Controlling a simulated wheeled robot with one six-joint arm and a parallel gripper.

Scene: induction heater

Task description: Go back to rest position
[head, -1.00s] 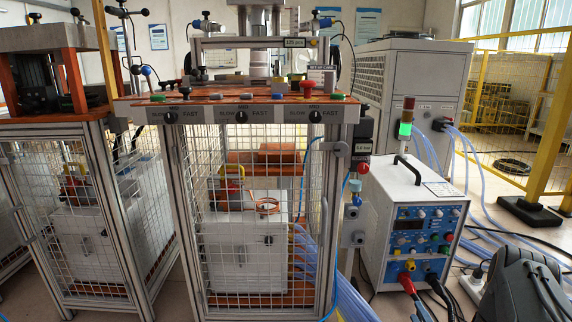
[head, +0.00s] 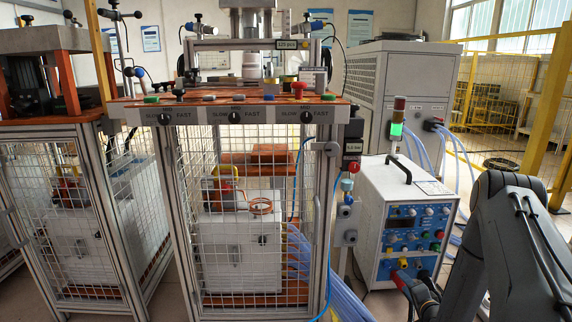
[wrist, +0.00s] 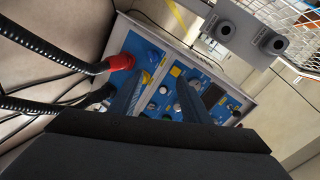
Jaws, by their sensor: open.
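My gripper (wrist: 160,84) shows in the wrist view as two dark fingers, apart, with nothing seen between them. They point towards the blue front panel (wrist: 163,92) of the white power unit; I cannot tell how far off it is. In the head view my arm rises at the right and bends down to the lower edge, in front of the unit's right side. There the gripper's fingers cannot be made out. The power unit (head: 378,205) stands on the floor, with knobs, a dark display and a green-lit signal lamp (head: 397,130) above it.
A caged heater stand (head: 232,112) with knobs and buttons on its front ledge stands left of the unit. A grey cabinet (head: 400,85) is behind it. Thick black cables (wrist: 45,45) and a red plug (wrist: 122,62) are close by. Yellow fencing (head: 545,110) stands at the right.

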